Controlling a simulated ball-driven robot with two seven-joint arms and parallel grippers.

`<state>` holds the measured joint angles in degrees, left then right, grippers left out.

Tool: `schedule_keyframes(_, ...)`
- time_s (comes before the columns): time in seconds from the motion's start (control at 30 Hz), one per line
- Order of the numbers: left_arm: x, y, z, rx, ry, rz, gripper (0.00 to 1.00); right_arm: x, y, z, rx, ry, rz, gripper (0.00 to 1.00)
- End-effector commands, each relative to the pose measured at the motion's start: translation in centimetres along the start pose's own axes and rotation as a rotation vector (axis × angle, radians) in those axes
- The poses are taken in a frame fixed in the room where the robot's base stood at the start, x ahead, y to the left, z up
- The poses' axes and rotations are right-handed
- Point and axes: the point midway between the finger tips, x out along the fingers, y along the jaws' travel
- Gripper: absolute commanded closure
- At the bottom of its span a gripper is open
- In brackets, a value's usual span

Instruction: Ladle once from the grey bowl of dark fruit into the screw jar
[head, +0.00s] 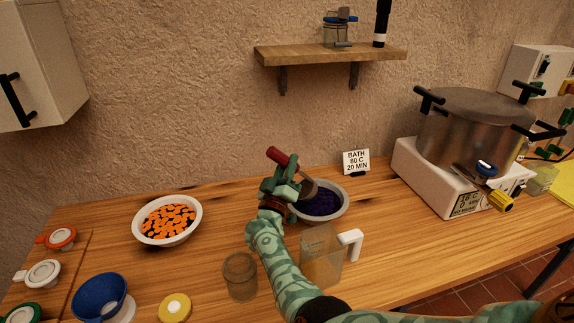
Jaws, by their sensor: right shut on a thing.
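The grey bowl (346,202) of dark fruit (322,203) stands on the table near the wall. My right gripper (283,187) is at the bowl's left edge, shut on the ladle (277,155), whose red handle end sticks up to the left. The ladle's metal part (308,189) shows over the bowl's left side; whether it touches the fruit cannot be told. An open glass jar (240,277), seemingly the screw jar, stands in front, left of my right forearm. It looks empty. A yellow lid (175,308) lies near it. My left gripper is out of view.
A clear jug (322,258) with a white handle stands just right of my forearm. A white bowl of orange pieces (168,220) and a blue funnel (100,298) are at left. A large pot (468,130) sits on a heater (425,178) at right. A shelf (330,54) hangs above.

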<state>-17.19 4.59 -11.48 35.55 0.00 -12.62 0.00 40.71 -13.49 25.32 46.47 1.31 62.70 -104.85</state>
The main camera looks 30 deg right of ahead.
Motion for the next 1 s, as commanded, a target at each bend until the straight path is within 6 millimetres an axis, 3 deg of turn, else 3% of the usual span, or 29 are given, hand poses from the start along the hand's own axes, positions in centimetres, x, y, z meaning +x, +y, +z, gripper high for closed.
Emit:
schedule_keyframes(0.63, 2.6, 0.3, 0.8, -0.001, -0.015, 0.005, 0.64, -1.5, -1.9, 2.4, 0.001, 0.000, 0.001, 0.97)
schedule_keyframes(1.0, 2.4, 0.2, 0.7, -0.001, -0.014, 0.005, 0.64, -1.7, -2.1, 2.7, 0.000, 0.002, 0.004, 0.97)
